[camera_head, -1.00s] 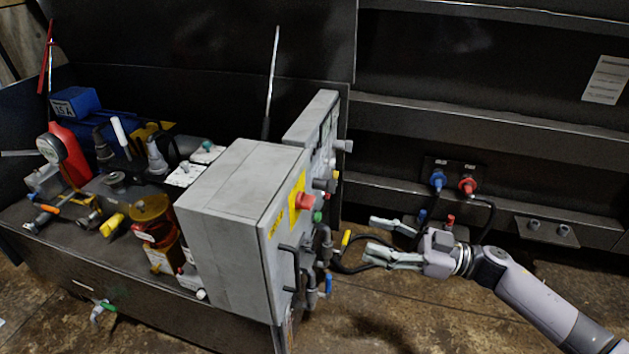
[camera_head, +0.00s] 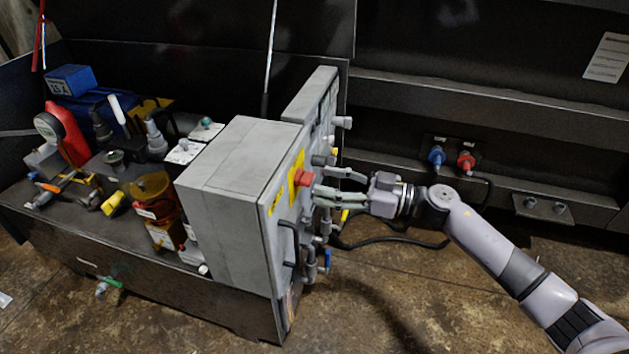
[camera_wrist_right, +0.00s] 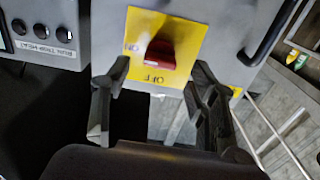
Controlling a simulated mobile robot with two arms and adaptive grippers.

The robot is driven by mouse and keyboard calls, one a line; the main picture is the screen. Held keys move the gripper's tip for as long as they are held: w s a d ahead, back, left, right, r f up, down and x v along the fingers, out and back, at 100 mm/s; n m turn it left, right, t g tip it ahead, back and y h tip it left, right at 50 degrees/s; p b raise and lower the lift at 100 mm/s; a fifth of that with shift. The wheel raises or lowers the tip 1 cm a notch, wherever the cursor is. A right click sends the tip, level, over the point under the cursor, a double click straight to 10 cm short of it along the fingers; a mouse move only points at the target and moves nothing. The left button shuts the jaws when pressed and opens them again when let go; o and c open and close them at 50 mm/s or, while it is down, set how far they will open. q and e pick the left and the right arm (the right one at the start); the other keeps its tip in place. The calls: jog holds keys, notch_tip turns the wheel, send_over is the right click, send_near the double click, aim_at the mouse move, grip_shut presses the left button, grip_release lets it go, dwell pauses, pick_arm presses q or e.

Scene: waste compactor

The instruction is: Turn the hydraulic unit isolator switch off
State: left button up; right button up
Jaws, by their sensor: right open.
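The isolator switch is a red rotary knob (camera_wrist_right: 160,54) on a yellow plate (camera_wrist_right: 188,40) marked OFF, seen in the right wrist view. In the head view the red knob (camera_head: 303,178) sticks out from the side face of the grey control box (camera_head: 240,170). My right gripper (camera_head: 318,186) is close in front of that face, near the knob. In the right wrist view its two fingers (camera_wrist_right: 155,100) are apart and empty, on either side below the knob, with a gap to it. My left gripper is in neither view.
A black handle (camera_head: 288,243) and pipes with valves (camera_head: 312,262) are on the box's side below. A second grey panel with round buttons (camera_wrist_right: 42,30) stands beside it. Blue and red hose couplings (camera_head: 436,157) are on the back wall. The floor at right is clear.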

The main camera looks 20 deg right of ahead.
aim_at(312, 180)
jog(key=shift+x, duration=1.85)
jog(key=shift+c, duration=0.4)
jog(key=c, duration=1.1)
